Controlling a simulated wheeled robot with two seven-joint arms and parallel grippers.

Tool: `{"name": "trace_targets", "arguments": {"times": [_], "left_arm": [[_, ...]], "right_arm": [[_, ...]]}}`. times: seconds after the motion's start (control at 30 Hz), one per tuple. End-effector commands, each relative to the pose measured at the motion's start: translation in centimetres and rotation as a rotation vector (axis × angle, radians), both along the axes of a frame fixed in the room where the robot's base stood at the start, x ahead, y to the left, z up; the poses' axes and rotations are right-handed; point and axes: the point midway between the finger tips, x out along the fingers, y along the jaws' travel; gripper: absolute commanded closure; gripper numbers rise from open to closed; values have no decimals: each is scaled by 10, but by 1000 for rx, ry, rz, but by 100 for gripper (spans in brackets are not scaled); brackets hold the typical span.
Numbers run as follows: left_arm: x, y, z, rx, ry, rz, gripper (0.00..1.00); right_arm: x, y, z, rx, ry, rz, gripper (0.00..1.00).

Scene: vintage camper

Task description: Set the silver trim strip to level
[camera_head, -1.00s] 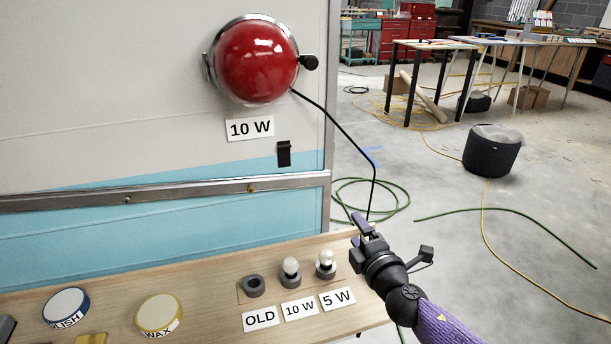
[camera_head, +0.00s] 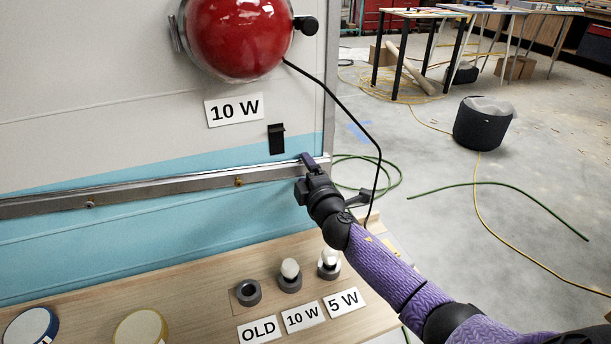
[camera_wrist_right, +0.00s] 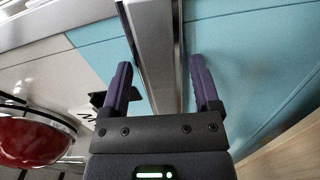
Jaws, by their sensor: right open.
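My right gripper (camera_head: 304,170) is at the strip's right end. In the right wrist view the strip (camera_wrist_right: 154,50) lies between the two open fingers of this gripper (camera_wrist_right: 165,85), with a gap on each side. My left gripper is not in view.
A red round lamp (camera_head: 236,36) is on the wall above, with a black cable hanging from it. A wooden bench (camera_head: 190,275) below holds bulbs in grey sockets (camera_head: 290,275), labels and round tins (camera_head: 140,328). Open floor lies to the right, with green and yellow hoses.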

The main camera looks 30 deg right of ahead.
Motion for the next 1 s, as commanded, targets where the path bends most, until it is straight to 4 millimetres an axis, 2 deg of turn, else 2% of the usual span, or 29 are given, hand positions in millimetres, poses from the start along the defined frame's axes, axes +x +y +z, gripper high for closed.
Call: {"name": "trace_targets", "arguments": {"times": [0.2, 0.23, 0.5, 0.6, 1.0], "left_arm": [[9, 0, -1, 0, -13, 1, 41], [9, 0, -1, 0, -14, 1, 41], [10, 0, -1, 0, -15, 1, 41], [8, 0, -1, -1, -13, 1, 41], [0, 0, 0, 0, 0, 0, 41]], "right_arm": [[1, 0, 1, 0, 0, 0, 21], [1, 0, 1, 0, 0, 0, 25], [0, 0, 0, 0, 0, 0, 82], [0, 0, 0, 0, 0, 0, 100], [0, 0, 0, -1, 0, 0, 100]]}}
